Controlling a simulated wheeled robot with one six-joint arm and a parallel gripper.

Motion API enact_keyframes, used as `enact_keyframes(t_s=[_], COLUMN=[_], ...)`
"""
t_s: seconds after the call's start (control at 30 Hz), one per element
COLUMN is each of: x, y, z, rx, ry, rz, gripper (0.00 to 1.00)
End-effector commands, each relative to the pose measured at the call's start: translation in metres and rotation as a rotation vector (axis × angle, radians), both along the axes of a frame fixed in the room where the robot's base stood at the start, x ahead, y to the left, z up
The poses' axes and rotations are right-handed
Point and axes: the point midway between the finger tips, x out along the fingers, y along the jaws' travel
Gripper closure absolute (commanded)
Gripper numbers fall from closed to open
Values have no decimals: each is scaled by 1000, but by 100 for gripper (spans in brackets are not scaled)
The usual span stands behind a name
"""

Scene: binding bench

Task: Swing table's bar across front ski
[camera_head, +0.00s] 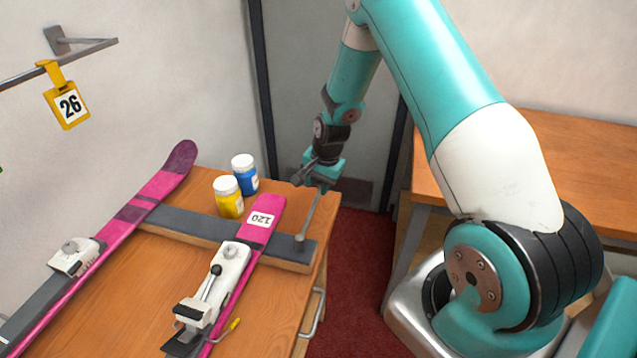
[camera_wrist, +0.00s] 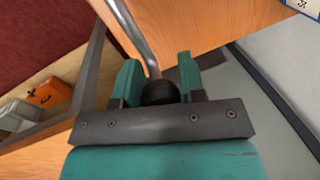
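The front ski (camera_head: 236,272) is pink with a white "120" label and a binding, and lies across the grey-topped rest (camera_head: 190,222) on the table. The table's bar (camera_head: 311,215) is a thin metal rod, rising from a pivot at the rest's right end, to the right of the front ski and not over it. My gripper (camera_head: 322,176) is at the bar's free end. In the wrist view the bar (camera_wrist: 134,32) ends in a black knob (camera_wrist: 160,92), which fills the gap between my fingers; they look shut on it.
A second pink ski (camera_head: 160,188) lies further left. A yellow jar (camera_head: 229,200) and a blue jar (camera_head: 244,178) stand behind the rest. A yellow "26" tag (camera_head: 68,106) hangs from a wall rail. Red floor (camera_head: 352,270) separates this table from another wooden table (camera_head: 590,150).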

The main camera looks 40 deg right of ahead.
Motion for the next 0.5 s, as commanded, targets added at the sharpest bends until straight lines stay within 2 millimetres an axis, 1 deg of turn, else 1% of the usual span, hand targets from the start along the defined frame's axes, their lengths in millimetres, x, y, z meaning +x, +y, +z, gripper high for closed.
enact_keyframes(t_s=[0.03,0.13,0.17,0.37,0.5], x=[0,0,0,2,7], y=[0,0,0,1,6], z=[0,0,0,0,0], rx=[0,0,0,1,2], ry=[0,0,-1,-2,-4], rz=[0,0,0,9,47], gripper=[75,98,100,100,100])
